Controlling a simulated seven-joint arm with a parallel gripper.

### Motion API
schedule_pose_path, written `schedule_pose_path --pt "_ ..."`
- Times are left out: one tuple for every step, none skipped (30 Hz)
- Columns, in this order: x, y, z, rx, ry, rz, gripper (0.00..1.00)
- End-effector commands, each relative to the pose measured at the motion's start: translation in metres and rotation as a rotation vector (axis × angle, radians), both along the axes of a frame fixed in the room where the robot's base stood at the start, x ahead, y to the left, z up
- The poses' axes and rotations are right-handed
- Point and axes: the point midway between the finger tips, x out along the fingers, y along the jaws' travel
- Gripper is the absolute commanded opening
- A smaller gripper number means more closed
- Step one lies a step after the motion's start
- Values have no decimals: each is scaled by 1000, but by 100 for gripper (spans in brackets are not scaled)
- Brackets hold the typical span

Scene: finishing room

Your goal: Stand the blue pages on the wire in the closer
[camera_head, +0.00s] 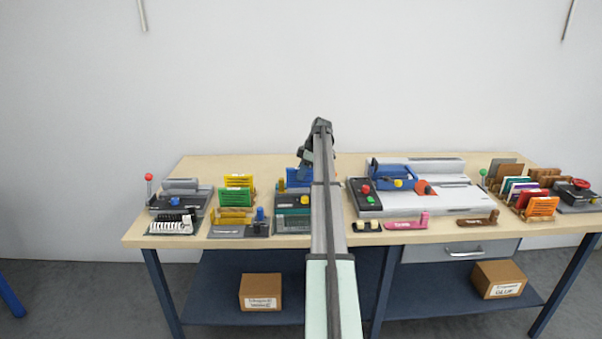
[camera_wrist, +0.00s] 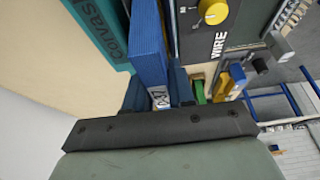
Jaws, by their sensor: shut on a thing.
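My gripper (camera_wrist: 157,88) is shut on the blue pages (camera_wrist: 148,45), a thick blue block with a pale marked end, in the wrist view. Beside them on the right is a dark grey machine panel (camera_wrist: 190,45) lettered WIRE, with a yellow knob (camera_wrist: 213,11). In the head view the machine with a yellow knob (camera_head: 304,199) stands mid-table, partly behind my arm. Blue shows above it (camera_head: 298,178), but I cannot tell there which part is the pages. The wire and the pages' far edge are hidden, so contact is unclear.
A teal lettered surface (camera_wrist: 98,28) lies close left of the pages in the wrist view. In the head view, racks of yellow and green pages (camera_head: 237,190) stand left, a large grey machine (camera_head: 430,198) right. The table's back left (camera_head: 235,165) is clear.

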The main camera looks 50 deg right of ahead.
Motion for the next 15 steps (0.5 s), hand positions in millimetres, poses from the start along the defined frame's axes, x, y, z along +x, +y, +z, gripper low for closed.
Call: schedule_pose_path --pt "0 0 -1 0 0 0 0" --pt "0 0 -1 0 0 0 0" --pt "0 0 -2 0 0 0 0" --pt "0 0 -2 0 0 0 0" --pt "0 0 -3 0 0 0 0" --pt "0 0 -4 0 0 0 0" --pt "0 0 -4 0 0 0 0" --pt "0 0 -5 0 0 0 0" --pt "0 0 -5 0 0 0 0" --pt "0 0 -6 0 0 0 0" --pt "0 0 -6 0 0 0 0" --pt "0 0 -7 0 0 0 0" --pt "0 0 -7 0 0 0 0" --pt "0 0 -8 0 0 0 0" --pt "0 0 -9 0 0 0 0"
